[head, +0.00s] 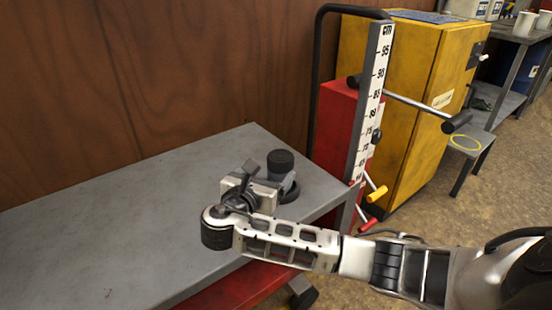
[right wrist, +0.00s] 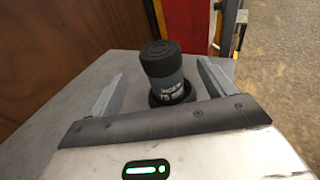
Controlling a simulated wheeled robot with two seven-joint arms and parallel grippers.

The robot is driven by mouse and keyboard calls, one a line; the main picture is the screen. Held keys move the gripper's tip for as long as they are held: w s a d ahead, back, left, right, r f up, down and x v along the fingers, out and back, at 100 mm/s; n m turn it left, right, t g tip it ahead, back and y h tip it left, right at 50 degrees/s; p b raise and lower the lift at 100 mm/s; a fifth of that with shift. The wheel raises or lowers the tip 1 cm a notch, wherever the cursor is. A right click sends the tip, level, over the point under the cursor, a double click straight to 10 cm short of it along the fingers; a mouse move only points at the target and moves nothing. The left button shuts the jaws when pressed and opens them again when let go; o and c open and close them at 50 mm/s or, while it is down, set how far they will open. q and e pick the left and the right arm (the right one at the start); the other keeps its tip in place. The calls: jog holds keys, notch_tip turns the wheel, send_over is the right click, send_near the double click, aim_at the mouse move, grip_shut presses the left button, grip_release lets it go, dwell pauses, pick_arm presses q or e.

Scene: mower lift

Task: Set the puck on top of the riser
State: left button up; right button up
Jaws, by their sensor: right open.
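The black puck (right wrist: 160,57) appears to sit on top of the grey riser (right wrist: 168,88), which bears pale lettering and stands upright on a dark round base. In the head view the puck (head: 280,161) is the dark cylinder top near the right end of the grey bench; my gripper partly hides the part below. My right gripper (head: 264,187) is just in front of this stack. In the right wrist view its fingers (right wrist: 160,72) are open, one on each side of the stack, with gaps showing and nothing held. My left gripper is out of view.
The grey platform (head: 110,220) is clear to the left, with a brown wooden wall behind it. A height scale (head: 371,100) on a red post (head: 334,125) with handles stands past its right end. A yellow cabinet (head: 412,85) stands farther back.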

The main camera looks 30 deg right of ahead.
jog(key=shift+p+v, duration=0.4)
jog(key=shift+v, duration=1.75)
